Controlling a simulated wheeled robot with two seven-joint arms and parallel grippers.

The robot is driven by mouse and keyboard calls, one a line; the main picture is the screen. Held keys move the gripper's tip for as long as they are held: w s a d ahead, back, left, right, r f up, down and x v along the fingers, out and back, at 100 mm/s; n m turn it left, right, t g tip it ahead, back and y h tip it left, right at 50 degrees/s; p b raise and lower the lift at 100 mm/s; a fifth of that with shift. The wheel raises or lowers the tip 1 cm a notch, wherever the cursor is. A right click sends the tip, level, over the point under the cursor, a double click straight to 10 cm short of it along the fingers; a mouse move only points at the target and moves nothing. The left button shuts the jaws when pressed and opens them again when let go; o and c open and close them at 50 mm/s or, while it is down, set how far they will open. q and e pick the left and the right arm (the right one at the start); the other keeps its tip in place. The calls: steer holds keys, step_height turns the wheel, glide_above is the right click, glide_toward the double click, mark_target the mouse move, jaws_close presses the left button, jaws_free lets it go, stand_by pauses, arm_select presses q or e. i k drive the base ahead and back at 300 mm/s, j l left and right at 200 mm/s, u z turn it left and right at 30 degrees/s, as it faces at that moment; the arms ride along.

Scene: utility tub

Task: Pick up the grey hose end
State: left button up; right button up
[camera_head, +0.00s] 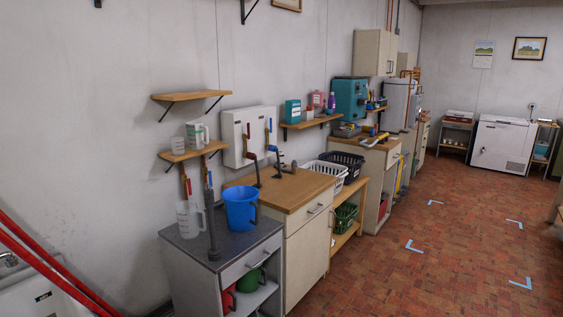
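A dark grey hose or pipe (211,225) hangs upright in front of the wall, and its wider lower end (213,253) is at the dark grey countertop (238,249). I cannot tell whether the end touches the top. It stands between a white jug (188,220) and a blue bucket (240,209). Dark hose pieces (257,178) also hang below the white wall box (248,131) above the wooden counter. I cannot tell for certain which one is the grey hose end. Neither of my grippers is in view.
Small wooden shelves (191,95) stick out from the wall above the counter. Two red bars (50,262) cross the lower left over a white basin (40,300). Baskets (345,163) stand further right. The brick floor (420,265) is clear.

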mark_target(294, 164)
steer(key=i+l+u, duration=0.15)
steer(key=i+l, duration=1.85)
